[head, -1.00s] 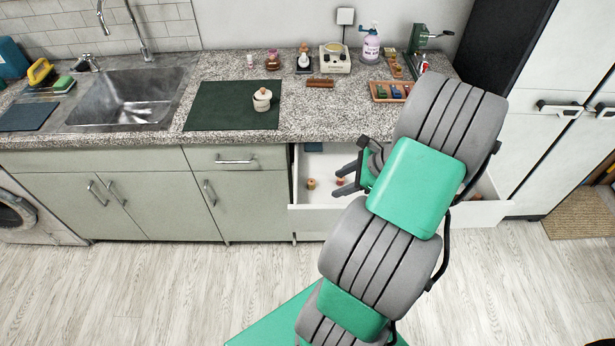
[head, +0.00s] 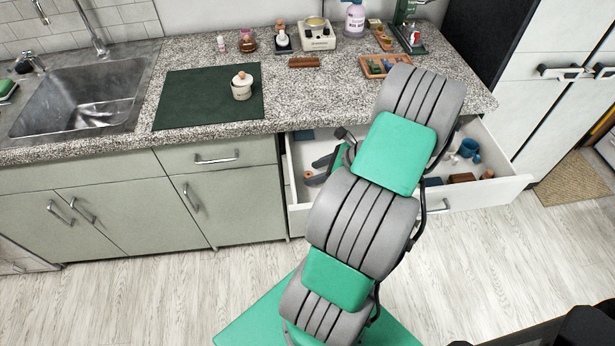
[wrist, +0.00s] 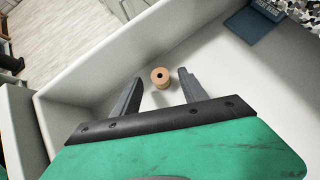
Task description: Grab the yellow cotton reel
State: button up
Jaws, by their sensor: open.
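A small tan-yellow cotton reel (wrist: 161,79) with a dark centre hole stands on the floor of the open drawer. In the wrist view it shows between the tips of my gripper (wrist: 160,75), whose two dark fingers are spread; I see no clear contact. In the head view the reel (head: 308,175) shows just left of the fingertips of my gripper (head: 317,170). My gripper is inside the left part of the drawer (head: 522,188). My arm hides the drawer's middle.
The drawer walls (wrist: 95,62) stand close around my gripper. A dark blue flat item (wrist: 253,24) lies in the drawer. A blue mug (head: 469,147) and other small things are in its right part. The granite counter (head: 335,95) overhangs the back of the drawer.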

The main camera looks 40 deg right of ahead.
aim_at(307, 175)
jog(key=x, duration=0.3)
jog(key=shift+w+f, duration=0.1)
jog(key=shift+w, duration=0.1)
jog(key=shift+a, duration=0.1)
grip_shut()
